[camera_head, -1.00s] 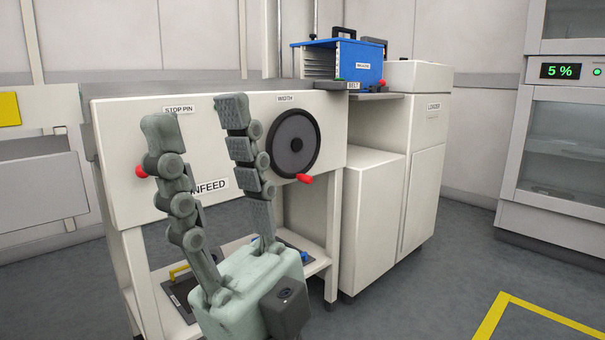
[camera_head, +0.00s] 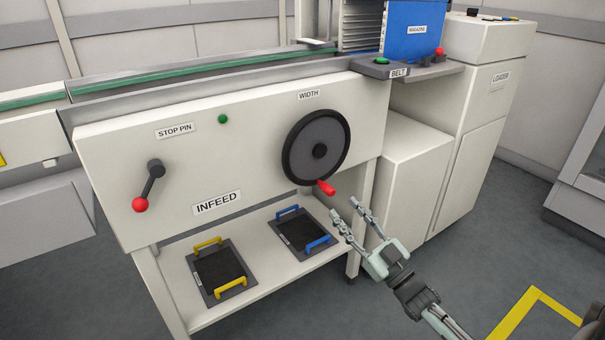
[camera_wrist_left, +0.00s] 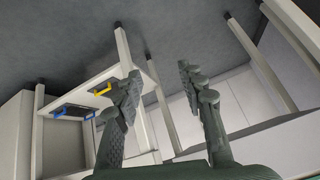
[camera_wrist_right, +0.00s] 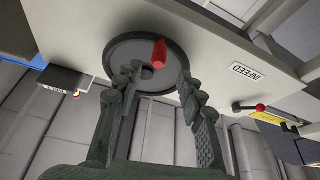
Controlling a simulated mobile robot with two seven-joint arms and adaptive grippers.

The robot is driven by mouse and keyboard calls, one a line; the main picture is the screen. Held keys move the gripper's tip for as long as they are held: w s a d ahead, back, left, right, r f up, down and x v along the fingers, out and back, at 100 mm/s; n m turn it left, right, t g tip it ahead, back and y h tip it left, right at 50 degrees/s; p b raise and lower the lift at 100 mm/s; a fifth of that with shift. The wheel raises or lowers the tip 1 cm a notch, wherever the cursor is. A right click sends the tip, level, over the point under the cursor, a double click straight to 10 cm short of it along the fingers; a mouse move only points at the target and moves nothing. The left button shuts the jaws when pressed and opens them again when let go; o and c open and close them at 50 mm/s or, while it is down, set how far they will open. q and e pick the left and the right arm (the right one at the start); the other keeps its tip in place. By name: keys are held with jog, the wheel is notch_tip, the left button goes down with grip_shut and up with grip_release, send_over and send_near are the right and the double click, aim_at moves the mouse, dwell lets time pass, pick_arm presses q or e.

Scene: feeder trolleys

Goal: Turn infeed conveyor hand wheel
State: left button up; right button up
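The infeed conveyor hand wheel (camera_head: 300,150) is a black disc labelled WIDTH on the white front panel, with a red handle (camera_head: 326,187) at its lower edge. My right gripper (camera_head: 346,210) is open and empty, just below and right of the red handle and apart from it in the head view. In the right wrist view the wheel (camera_wrist_right: 118,52) and its red handle (camera_wrist_right: 159,54) show beyond the open fingers (camera_wrist_right: 160,82). My left gripper (camera_wrist_left: 158,85) is open and empty in the left wrist view, and is not in the head view.
A stop pin lever (camera_head: 152,182) with a red knob is left on the panel. A shelf below holds a yellow-handled tray (camera_head: 203,287) and a blue-handled tray (camera_head: 280,236). A blue magazine (camera_head: 408,36) and a white loader cabinet (camera_head: 470,120) stand right. Floor in front is clear.

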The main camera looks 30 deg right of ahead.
aim_at(329, 190)
jog(key=x, duration=0.7)
jog(key=shift+w, duration=0.3)
jog(key=shift+c, duration=0.2)
grip_shut()
